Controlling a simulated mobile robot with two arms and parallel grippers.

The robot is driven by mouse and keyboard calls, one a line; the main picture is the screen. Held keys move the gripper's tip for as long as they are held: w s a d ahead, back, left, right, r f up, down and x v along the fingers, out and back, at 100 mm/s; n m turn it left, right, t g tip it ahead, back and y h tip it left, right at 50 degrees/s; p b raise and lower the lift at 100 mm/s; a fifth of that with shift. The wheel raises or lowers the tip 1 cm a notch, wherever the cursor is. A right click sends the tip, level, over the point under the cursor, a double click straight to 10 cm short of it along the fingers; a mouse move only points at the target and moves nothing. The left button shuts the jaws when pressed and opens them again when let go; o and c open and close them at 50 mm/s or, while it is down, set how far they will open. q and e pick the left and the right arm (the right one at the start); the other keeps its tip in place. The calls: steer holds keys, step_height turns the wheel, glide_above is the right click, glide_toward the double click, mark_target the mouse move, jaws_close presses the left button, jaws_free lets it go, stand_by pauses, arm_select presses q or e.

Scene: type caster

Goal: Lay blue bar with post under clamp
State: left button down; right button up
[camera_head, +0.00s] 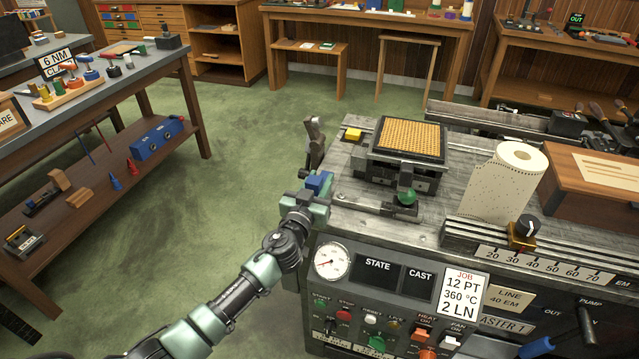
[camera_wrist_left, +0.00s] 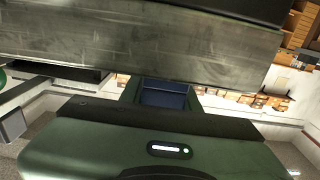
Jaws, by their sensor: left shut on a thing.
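My left gripper (camera_head: 312,195) reaches in from the lower left to the left end of the casting machine's top. It is shut on a blue piece (camera_head: 319,181), which I take to be the blue bar. The gripper covers much of it, and I cannot make out a post. In the left wrist view the dark blue piece (camera_wrist_left: 163,95) shows between the fingers, close to a grey metal surface. A grey upright lever (camera_head: 315,142) stands just behind the gripper. A green knob (camera_head: 406,197) sits on a flat metal arm to the right. I cannot tell which part is the clamp.
The grey machine top (camera_head: 420,235) bears a yellow grid plate (camera_head: 409,136), a yellow block (camera_head: 353,134) and a punched paper roll (camera_head: 510,180). A gauge and buttons are on its front. A workbench (camera_head: 150,75) stands at left. Green floor lies clear between.

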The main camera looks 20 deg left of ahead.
arm_select(q)
steer(key=shift+f, duration=0.15)
steer(key=c, duration=1)
jaws_free()
steer(key=shift+c, duration=0.2)
